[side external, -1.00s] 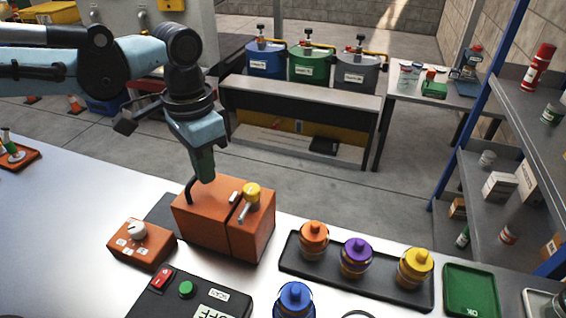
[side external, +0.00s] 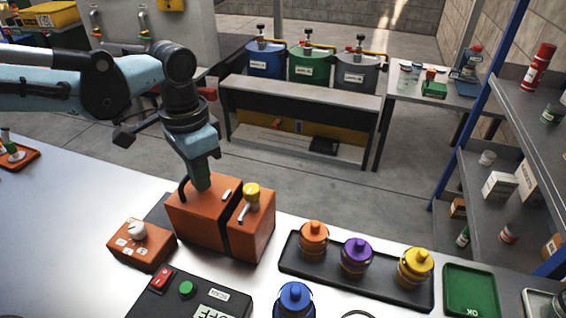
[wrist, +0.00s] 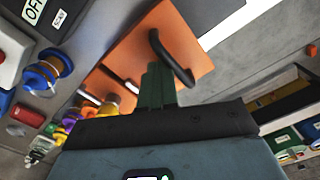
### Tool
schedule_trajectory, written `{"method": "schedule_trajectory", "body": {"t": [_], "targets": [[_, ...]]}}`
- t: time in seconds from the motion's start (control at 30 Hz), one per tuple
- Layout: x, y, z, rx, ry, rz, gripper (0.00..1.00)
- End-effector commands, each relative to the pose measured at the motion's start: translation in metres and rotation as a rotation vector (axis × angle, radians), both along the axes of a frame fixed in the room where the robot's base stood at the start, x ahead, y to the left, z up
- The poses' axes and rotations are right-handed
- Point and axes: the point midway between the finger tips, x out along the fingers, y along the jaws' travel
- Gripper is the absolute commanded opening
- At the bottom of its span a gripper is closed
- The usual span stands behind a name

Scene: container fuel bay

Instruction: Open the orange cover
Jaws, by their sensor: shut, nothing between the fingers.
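The orange cover (side external: 196,225) is the left block of an orange unit on the bench, with a black bar handle (side external: 183,189) on its top left. A dark gap separates it from the orange right block (side external: 252,235), which carries a yellow knob (side external: 252,190). My gripper (side external: 203,187) is shut and empty, its green fingers pointing down at the cover's top, just right of the handle. In the wrist view the fingertips (wrist: 156,68) are beside the black handle (wrist: 172,58) on the orange cover (wrist: 190,40). I cannot tell if they touch it.
A dial box (side external: 142,245) stands at the front left of the cover, and a switch panel (side external: 185,295) in front. A dark tray (side external: 310,268) with orange, purple and yellow capped jars is at right. Bench left of the cover is mostly clear.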

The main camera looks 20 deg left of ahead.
Motion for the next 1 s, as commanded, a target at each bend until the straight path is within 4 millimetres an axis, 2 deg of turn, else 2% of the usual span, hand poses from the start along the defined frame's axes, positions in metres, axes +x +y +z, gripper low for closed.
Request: {"method": "schedule_trajectory", "body": {"t": [1.0], "targets": [[0.0, 0.046, 0.0, 0.0, 0.0, 0.002, 0.0]]}}
